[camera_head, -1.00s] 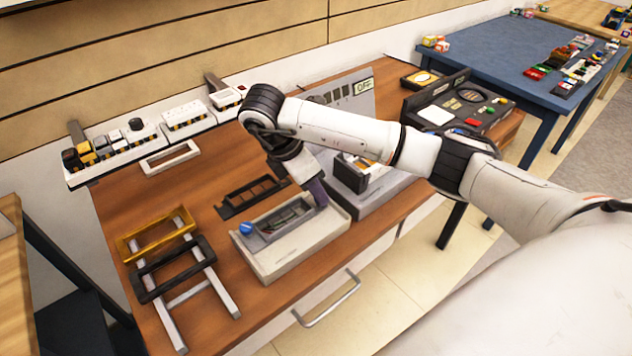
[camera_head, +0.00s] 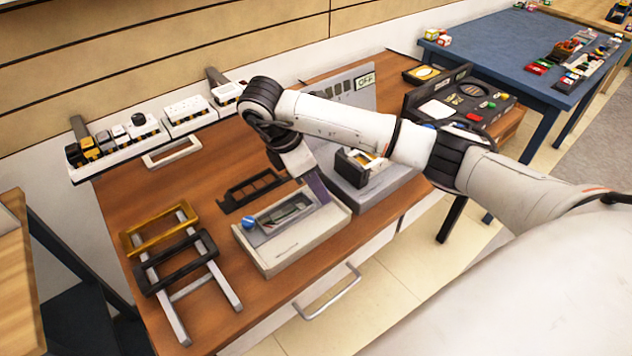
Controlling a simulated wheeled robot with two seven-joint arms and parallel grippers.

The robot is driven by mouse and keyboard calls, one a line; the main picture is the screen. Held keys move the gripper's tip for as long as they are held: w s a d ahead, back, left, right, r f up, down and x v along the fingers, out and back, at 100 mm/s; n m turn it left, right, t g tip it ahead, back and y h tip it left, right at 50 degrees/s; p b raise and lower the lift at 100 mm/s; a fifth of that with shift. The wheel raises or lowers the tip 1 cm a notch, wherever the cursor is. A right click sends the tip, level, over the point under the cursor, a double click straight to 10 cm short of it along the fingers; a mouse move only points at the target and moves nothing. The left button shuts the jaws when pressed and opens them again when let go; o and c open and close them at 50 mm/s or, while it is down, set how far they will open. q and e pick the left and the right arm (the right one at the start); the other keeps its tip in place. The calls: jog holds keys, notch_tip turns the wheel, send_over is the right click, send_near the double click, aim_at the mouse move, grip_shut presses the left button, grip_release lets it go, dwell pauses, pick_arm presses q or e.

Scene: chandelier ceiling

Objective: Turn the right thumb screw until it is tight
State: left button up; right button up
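A pale grey box fixture (camera_head: 290,252) stands on the brown table near its front edge, with a dark recessed slot (camera_head: 288,212) in its top. A blue thumb screw (camera_head: 248,222) shows at the left end of the slot. The right thumb screw is hidden behind my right gripper. My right gripper (camera_head: 322,198) points down at the right end of the slot; its fingertips are too small and covered to tell whether they are open or shut, or touching the screw. My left gripper is not in view.
A black frame (camera_head: 252,190) lies behind the fixture. A rack with gold and black frames (camera_head: 168,232) stands to its left. A grey device with an OFF display (camera_head: 364,83) is close behind my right arm. A drawer handle (camera_head: 330,292) is below the table edge.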

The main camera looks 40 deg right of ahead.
jog(key=shift+r, duration=0.1)
jog(key=shift+a+r, duration=0.1)
jog(key=shift+r, duration=0.25)
jog(key=v, duration=0.9)
jog(key=shift+a+r+p, duration=0.15)
jog(key=shift+r+p, duration=0.05)
jog(key=shift+p, duration=0.2)
